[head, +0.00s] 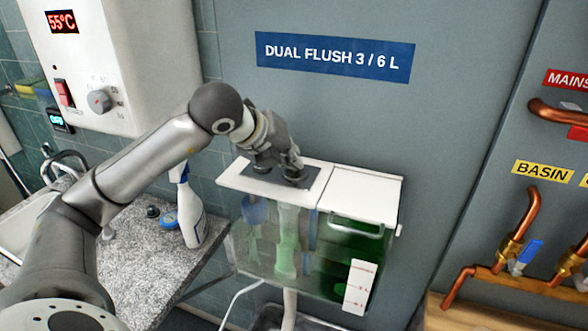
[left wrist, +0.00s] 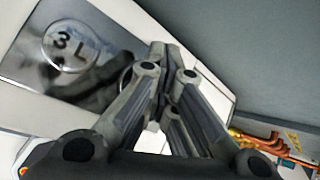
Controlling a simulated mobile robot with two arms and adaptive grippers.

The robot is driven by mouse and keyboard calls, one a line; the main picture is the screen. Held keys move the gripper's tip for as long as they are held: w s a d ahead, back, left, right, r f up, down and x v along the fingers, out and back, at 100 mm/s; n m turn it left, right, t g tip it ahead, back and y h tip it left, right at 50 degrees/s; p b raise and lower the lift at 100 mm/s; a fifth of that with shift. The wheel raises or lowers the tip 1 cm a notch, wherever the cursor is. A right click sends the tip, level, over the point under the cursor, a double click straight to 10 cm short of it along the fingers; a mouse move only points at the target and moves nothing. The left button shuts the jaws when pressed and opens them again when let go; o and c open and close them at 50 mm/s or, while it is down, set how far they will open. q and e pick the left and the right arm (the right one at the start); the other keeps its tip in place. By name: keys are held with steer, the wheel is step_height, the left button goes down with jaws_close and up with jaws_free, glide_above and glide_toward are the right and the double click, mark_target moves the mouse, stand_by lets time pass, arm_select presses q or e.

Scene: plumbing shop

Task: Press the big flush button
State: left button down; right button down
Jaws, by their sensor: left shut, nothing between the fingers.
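The clear-fronted cistern (head: 235,245) hangs on the grey wall, with a white lid (head: 360,190) and a dark flush plate (head: 318,180) set in its top. My left gripper (head: 293,176) is shut and empty, pointing down over the plate. In the left wrist view, a round button marked 3 L (left wrist: 70,50) sits on the shiny plate (left wrist: 25,65), left of my shut fingertips (left wrist: 160,58). The fingers cover the other part of the plate, so the big button is hidden. I cannot tell whether the fingertips touch it. My right gripper is not in view.
A blue sign (head: 335,57) reads DUAL FLUSH 3 / 6 L. A spray bottle (head: 190,215) stands on the speckled counter (head: 140,260), left of the cistern. A white heater (head: 120,60) hangs above. Copper pipes (head: 522,225) are at the right.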

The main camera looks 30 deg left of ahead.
arm_select(q)
steer(key=shift+r, duration=0.45)
steer(key=shift+r+p, duration=0.1)
steer(key=shift+p, duration=0.2)
step_height(320, 180, up, 6)
steer(key=p, duration=0.4)
stand_by(0.7)
